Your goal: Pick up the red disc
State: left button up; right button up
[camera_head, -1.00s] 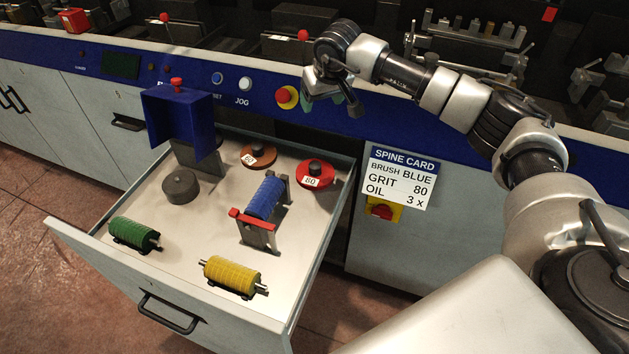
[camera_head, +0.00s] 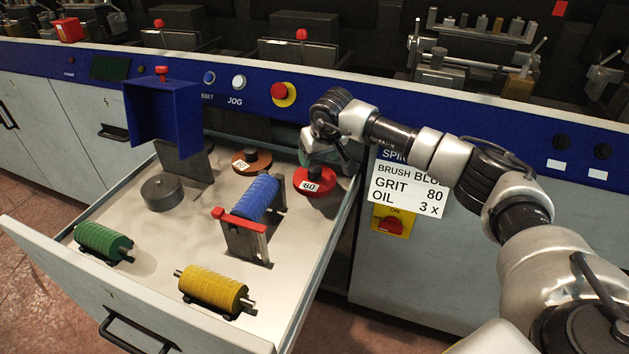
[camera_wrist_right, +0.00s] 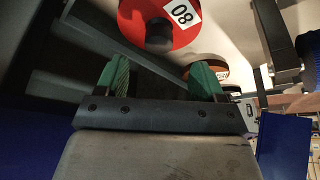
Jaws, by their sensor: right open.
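The red disc (camera_head: 314,182) lies at the back right of the open drawer (camera_head: 318,268). It has a black hub and a white label reading 80. In the right wrist view the red disc (camera_wrist_right: 160,22) is at the top, beyond the fingertips. My right gripper (camera_head: 322,152) is just above and behind the disc in the head view. Its two green-padded fingers (camera_wrist_right: 158,75) are apart with nothing between them. No contact with the disc shows. My left gripper is not in view.
An orange-brown disc (camera_head: 252,161) lies left of the red one. A blue brush (camera_head: 256,198) on a red-ended stand is in front. Green (camera_head: 103,242) and yellow (camera_head: 213,288) brushes and a grey disc (camera_head: 162,192) lie in the drawer.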

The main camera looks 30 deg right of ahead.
aim_at(315, 167)
jog(key=x, duration=0.7)
jog(key=shift+w+d+p, duration=0.1)
jog(key=shift+p, duration=0.2)
jog(key=shift+r, duration=0.15)
jog(key=c, duration=1.1)
